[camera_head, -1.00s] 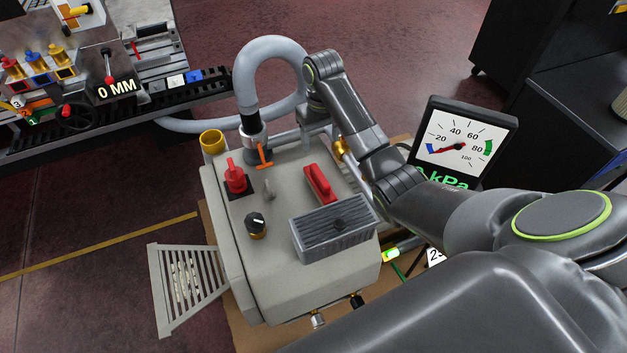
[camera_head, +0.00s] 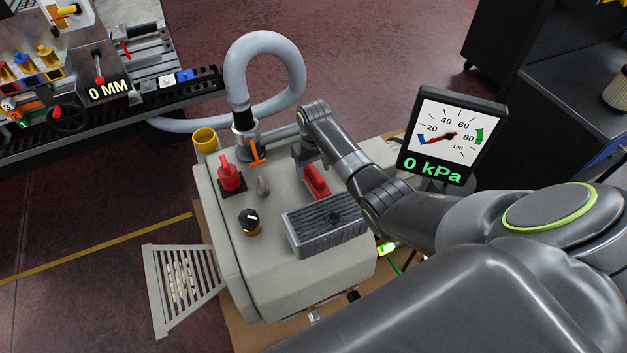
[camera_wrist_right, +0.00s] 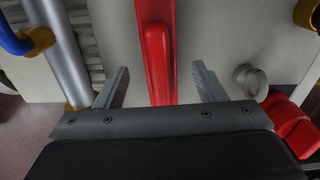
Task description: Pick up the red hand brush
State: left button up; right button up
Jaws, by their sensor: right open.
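The red hand brush (camera_head: 316,180) lies on top of the beige machine box, behind the grey ribbed block. Its far end is hidden by my right gripper (camera_head: 305,160) in the head view. In the right wrist view the brush's red handle (camera_wrist_right: 157,50) runs lengthwise between the two fingers of my right gripper (camera_wrist_right: 158,85). The fingers are open, one on each side, with a gap to the handle on both sides. My left gripper is not in view.
The beige box (camera_head: 285,270) carries a grey ribbed block (camera_head: 325,230), a red valve knob (camera_head: 229,175), a black dial (camera_head: 249,221) and an orange-handled hose fitting (camera_head: 256,152). A yellow cup (camera_head: 205,140) stands at its back left. A gauge (camera_head: 450,135) reads 0 kPa at right.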

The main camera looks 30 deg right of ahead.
jog(key=shift+f, duration=1.5)
jog(key=shift+c, duration=0.2)
jog(key=c, duration=1.1)
notch_tip(320, 180, up, 10)
jog(key=shift+r+p, duration=0.1)
jog(key=shift+p, duration=0.4)
jog(key=o, duration=0.4)
jog(key=shift+w, duration=0.1)
jog(key=shift+c, duration=1.1)
